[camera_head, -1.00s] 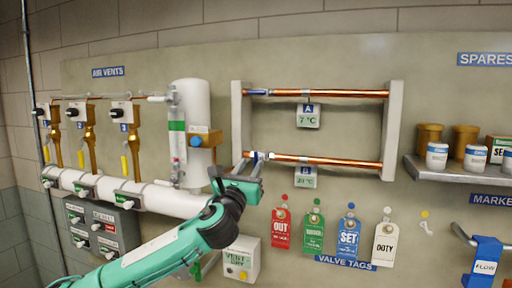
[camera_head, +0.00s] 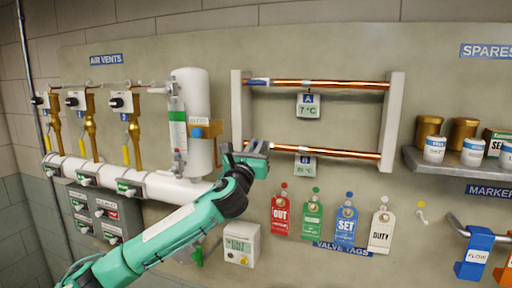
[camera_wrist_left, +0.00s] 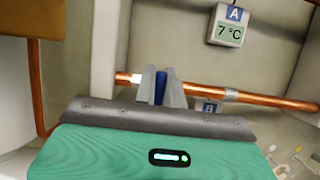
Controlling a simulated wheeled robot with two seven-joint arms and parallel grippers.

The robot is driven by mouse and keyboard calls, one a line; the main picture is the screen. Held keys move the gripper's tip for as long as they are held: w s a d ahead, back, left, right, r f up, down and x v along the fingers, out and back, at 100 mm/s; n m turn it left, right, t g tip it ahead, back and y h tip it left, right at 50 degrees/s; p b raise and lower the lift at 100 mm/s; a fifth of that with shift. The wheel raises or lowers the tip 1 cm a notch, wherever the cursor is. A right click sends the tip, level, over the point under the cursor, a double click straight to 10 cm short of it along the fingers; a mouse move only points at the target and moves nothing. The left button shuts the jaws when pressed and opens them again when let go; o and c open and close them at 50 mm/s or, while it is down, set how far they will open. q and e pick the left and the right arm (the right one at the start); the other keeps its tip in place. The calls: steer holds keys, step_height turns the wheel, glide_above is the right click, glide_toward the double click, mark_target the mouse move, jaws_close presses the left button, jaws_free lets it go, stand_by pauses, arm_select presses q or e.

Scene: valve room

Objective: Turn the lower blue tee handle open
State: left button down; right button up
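The lower copper pipe (camera_head: 330,152) runs level between two pale posts under the upper pipe. The lower blue tee handle (camera_wrist_left: 161,88) shows in the left wrist view as an upright blue piece at the pipe's left end, between my left gripper's grey fingers. My left gripper (camera_head: 256,148) is at that end of the pipe. It also shows in the left wrist view (camera_wrist_left: 162,90), its fingers close on both sides of the blue handle with no clear gap. In the head view my gripper hides this handle. My right gripper is out of view.
The upper copper pipe (camera_head: 330,85) has its own blue handle (camera_head: 257,82) lying along it. Gauge A (camera_head: 308,106) and gauge B (camera_head: 305,167) hang at the pipes. A white cylinder (camera_head: 190,100) stands left. Valve tags (camera_head: 346,222) hang below; a shelf (camera_head: 440,165) is right.

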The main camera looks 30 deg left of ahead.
arm_select(q)
steer(key=shift+n+y, duration=0.4)
steer(key=shift+n, duration=0.1)
steer(key=n+y, duration=0.1)
steer(key=n, duration=0.1)
steer(key=n+g+y+b, duration=0.1)
steer(key=n, duration=0.2)
steer(key=shift+a+f+y, duration=0.15)
steer(key=shift+a+y, duration=0.05)
steer(key=shift+y, duration=0.1)
steer(key=shift+s+a+f+n+g+y+b, duration=0.1)
steer(key=shift+a+f+n+g+y+b, duration=0.2)
steer(key=shift+n+g, duration=1.6)
steer(key=shift+f+n+g+y, duration=0.1)
steer(key=shift+n+g+y, duration=0.25)
steer(key=shift+n, duration=3.2)
steer(key=shift+s+a+f+n+g+y+b, duration=0.15)
steer(key=shift+n+g+y, duration=0.55)
steer(key=shift+n, duration=2.05)
steer(key=shift+w+g+h, duration=0.1)
steer(key=shift+g+h, duration=0.15)
steer(key=c, duration=1.5)
jaws_free()
